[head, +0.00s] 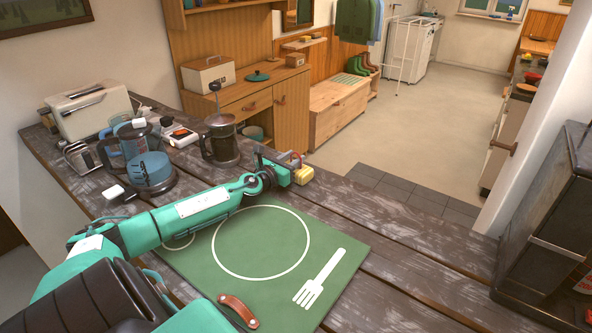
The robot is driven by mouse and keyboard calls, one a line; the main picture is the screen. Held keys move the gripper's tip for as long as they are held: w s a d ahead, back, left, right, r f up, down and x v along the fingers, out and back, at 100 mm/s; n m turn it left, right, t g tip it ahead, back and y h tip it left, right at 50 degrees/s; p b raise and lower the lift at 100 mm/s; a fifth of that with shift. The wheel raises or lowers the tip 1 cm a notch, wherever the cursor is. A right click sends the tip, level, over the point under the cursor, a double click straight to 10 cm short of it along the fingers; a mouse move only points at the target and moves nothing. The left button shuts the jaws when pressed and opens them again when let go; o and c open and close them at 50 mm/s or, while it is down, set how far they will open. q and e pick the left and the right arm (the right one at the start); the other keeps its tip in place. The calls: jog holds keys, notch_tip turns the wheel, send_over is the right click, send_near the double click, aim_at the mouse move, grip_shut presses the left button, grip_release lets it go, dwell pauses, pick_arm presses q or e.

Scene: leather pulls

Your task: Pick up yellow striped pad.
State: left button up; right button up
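A small yellow block (304,175), which looks like the yellow pad, shows at the far edge of the wooden table. Its stripes are too small to make out. My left arm reaches across the table from the lower left, and my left gripper (293,170) is right at the block. The gripper's body hides part of the block's near side. I cannot tell whether the fingers are open or closed on it. My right gripper is not in view.
A green mat (345,254) with a white plate ring and fork print lies below the arm; a brown leather strap (238,311) is on it. A coffee press (220,140), blender jug (140,150) and toaster (88,108) stand left.

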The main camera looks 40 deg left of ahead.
pick_arm(q)
jog(key=shift+w, duration=0.55)
grip_shut()
jog(key=shift+r, duration=0.1)
notch_tip(320, 180, up, 20)
jog(key=p, duration=0.2)
jog(key=shift+p, duration=0.35)
